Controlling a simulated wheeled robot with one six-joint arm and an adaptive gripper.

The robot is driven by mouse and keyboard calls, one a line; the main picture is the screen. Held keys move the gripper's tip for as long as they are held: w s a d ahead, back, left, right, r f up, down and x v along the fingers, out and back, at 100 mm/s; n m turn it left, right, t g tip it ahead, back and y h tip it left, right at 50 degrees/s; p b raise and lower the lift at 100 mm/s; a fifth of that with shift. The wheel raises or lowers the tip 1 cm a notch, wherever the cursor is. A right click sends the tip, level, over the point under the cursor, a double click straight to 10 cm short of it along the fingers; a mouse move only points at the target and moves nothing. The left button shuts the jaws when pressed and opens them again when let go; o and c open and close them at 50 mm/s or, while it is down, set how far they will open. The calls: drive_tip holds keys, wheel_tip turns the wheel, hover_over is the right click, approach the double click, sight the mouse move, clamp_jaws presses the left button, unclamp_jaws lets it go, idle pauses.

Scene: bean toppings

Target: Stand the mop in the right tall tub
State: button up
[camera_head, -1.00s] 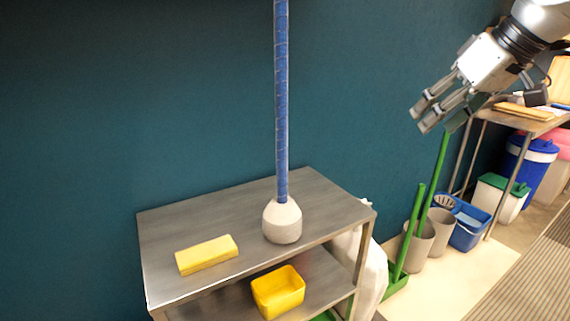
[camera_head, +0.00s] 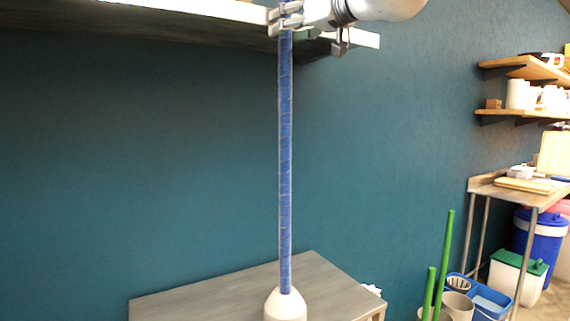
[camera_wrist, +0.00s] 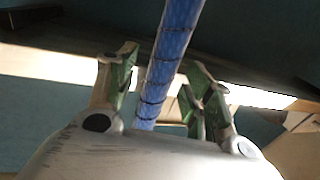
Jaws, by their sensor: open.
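The mop (camera_head: 285,170) stands upright on the steel table, its long blue pole rising from a rounded white head (camera_head: 285,306). The frame's lower edge cuts off the bottom of the head. In the wrist view the blue pole (camera_wrist: 168,60) passes between the open green-padded fingers, with gaps visible. The right tall tub (camera_head: 460,306), a grey bin, is at the lower right, partly cut off. The left tub is barely visible behind green handles.
A shelf (camera_head: 190,12) with a bright front edge spans the wall close to my gripper. The steel table (camera_head: 200,298) is below. Green handles (camera_head: 445,255) stand near the tubs. A blue bucket (camera_head: 490,303) and a green-lidded bin (camera_head: 517,272) are further right.

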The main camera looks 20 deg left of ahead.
drive_tip(key=shift+x, duration=0.85)
clamp_jaws()
drive_tip(key=shift+r, duration=0.1)
